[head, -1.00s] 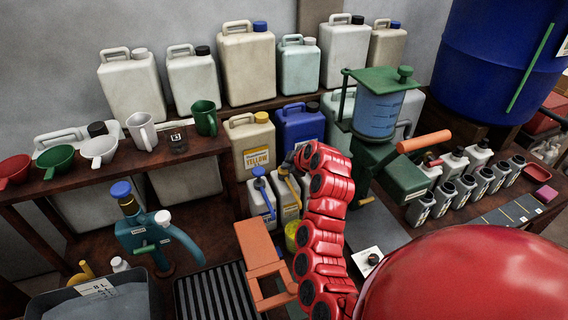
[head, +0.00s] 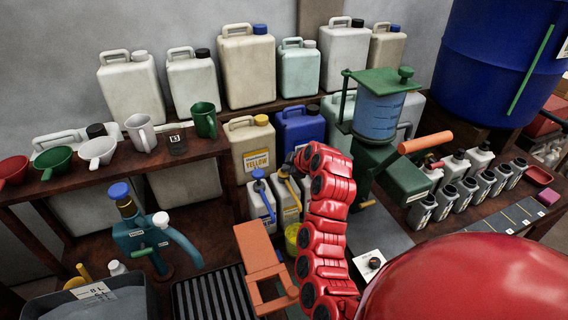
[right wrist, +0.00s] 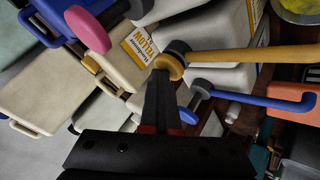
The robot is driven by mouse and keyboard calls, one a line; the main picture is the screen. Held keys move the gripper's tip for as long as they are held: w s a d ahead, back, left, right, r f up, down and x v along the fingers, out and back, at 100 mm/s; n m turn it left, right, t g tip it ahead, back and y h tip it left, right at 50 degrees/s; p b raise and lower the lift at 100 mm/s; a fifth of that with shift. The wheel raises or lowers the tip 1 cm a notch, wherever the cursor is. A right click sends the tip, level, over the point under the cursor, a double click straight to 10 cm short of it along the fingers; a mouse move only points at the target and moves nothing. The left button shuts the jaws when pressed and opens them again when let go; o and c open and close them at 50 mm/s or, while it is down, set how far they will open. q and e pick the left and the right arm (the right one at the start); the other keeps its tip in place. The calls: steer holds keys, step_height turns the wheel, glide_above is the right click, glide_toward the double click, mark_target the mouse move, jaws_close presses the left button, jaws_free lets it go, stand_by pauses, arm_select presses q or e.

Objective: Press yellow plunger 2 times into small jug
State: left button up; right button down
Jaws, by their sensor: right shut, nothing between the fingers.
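The yellow plunger (head: 289,184) tops a white bottle (head: 287,207) on the lower shelf, beside a blue-plunger bottle (head: 262,205). In the right wrist view the yellow plunger (right wrist: 250,54) has a round head and a long spout reaching right. My right gripper (right wrist: 162,88) is shut and empty, its dark fingertips at the yellow head. I cannot tell whether they touch it. In the head view my red arm hides this gripper. A small yellow container (head: 292,237) stands below the spout, partly hidden by my arm; I cannot tell whether it is the small jug. My left gripper is not in view.
Large canisters (head: 247,62) line the back shelf. A beige canister (head: 252,146) and a blue one (head: 299,128) stand behind the pump bottles. An orange stand (head: 258,262) is close left of my arm. A green-topped dispenser (head: 378,112) stands to the right.

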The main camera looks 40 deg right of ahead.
steer(key=shift+w+d+r+b, duration=0.15)
steer(key=shift+r+b, duration=0.15)
steer(key=shift+r, duration=0.65)
steer(key=shift+w+d+r+b, duration=0.15)
steer(key=shift+r+b, duration=0.1)
steer(key=shift+r, duration=0.7)
steer(key=shift+a+r, duration=0.1)
steer(key=shift+r, duration=0.45)
